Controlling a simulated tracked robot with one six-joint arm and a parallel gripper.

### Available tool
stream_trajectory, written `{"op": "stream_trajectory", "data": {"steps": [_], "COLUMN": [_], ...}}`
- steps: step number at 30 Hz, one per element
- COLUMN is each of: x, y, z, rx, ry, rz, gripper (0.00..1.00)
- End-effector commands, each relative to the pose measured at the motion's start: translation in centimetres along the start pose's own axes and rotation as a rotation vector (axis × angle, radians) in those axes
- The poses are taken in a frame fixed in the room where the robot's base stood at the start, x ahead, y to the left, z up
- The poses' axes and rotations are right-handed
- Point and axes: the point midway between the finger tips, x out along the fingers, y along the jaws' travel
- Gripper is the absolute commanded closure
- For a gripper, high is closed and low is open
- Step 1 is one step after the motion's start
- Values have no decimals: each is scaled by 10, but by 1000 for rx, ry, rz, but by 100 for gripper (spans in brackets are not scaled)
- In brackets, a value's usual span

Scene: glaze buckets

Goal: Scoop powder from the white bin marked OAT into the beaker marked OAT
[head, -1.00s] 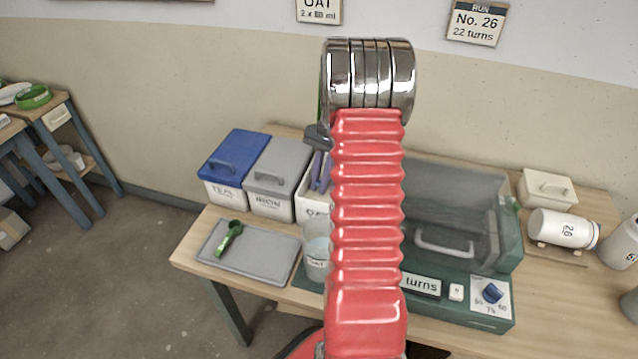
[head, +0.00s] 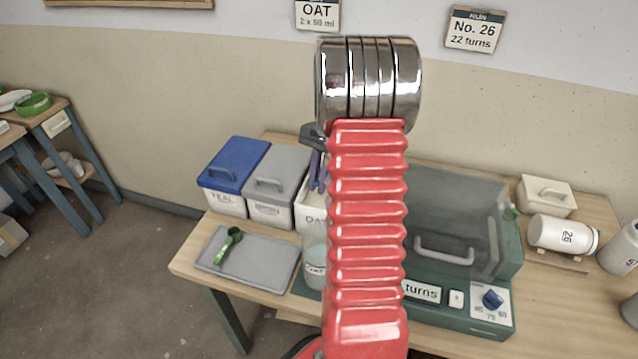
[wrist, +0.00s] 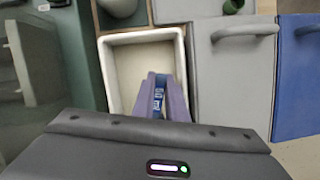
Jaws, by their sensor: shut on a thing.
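The white OAT bin (head: 309,218) stands open beside the grey-lidded bin, partly hidden by my red arm. In the wrist view the bin (wrist: 105,85) shows pale powder (wrist: 133,70) inside. My gripper's purple fingers (wrist: 158,98) are shut on a narrow blue thing (wrist: 160,92) with pale lettering, seemingly a scoop handle. They point down over the bin; the scoop's bowl is hidden, so I cannot tell whether it touches powder. In the head view my gripper (head: 318,172) is mostly behind the arm. The OAT beaker (head: 314,266) stands in front of the bin, partly hidden.
Bins with grey (head: 278,172) and blue (head: 234,163) lids stand left of the OAT bin. A green scoop (head: 229,243) lies on a grey tray (head: 262,270). A green machine with a clear cover (head: 455,215) stands right. A white jar marked 26 (head: 560,235) lies beyond it.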

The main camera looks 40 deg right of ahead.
Motion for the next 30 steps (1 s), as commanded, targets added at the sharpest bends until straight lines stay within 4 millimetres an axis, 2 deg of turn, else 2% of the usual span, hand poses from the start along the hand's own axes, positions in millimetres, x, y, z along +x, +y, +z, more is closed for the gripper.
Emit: {"op": "stream_trajectory", "data": {"steps": [30], "x": [-44], "y": [3], "z": [25], "rx": [-1], "ry": [2], "rz": [-1], "gripper": [100]}}
